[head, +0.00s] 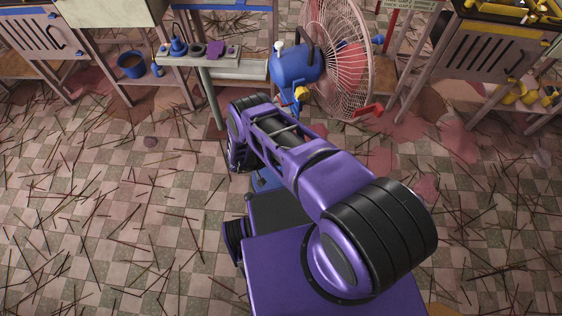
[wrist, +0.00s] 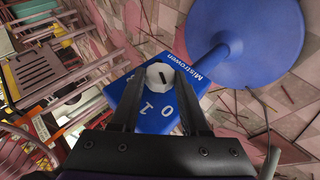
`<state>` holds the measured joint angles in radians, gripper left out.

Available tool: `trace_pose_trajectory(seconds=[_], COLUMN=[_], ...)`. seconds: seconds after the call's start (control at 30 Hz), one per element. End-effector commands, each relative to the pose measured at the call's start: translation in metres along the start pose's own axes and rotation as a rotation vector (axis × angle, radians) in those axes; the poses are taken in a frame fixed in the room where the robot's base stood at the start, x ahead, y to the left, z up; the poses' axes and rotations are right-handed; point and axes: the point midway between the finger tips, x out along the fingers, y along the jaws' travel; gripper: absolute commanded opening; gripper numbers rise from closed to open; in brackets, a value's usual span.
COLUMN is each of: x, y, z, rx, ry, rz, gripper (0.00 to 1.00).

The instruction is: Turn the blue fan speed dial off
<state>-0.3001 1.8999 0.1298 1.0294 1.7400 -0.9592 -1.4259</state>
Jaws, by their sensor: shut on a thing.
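The fan (head: 345,60) stands at the top middle of the head view, with a pale wire cage and a blue motor housing (head: 297,66). In the wrist view its blue control box (wrist: 155,120) carries the markings 0 and 1 and the name Mistrowen. A whitish speed dial (wrist: 160,77) with a dark pointer line sits on the box. My gripper (wrist: 160,80) is shut on the dial, one dark finger on each side. The fingers hide part of the box face. In the head view my purple arm hides the dial and the gripper tips.
The round blue fan base (wrist: 240,45) joins the box by a blue post. A small grey table (head: 225,68) with blue and purple items stands left of the fan. Incense sticks litter the otherwise open tiled floor at left.

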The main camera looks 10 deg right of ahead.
Motion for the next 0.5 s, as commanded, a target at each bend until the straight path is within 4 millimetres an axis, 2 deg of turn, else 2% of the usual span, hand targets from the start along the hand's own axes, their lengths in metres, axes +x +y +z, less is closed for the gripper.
trace_pose_trajectory(seconds=[0.47, 0.5], x=[0.0001, 0.0001], y=[-0.0004, -0.0004], z=[-0.0015, -0.0015], rx=[-0.004, -0.004], ry=[0.004, 0.004], rz=[0.01, 0.01], gripper=[0.0, 0.52])
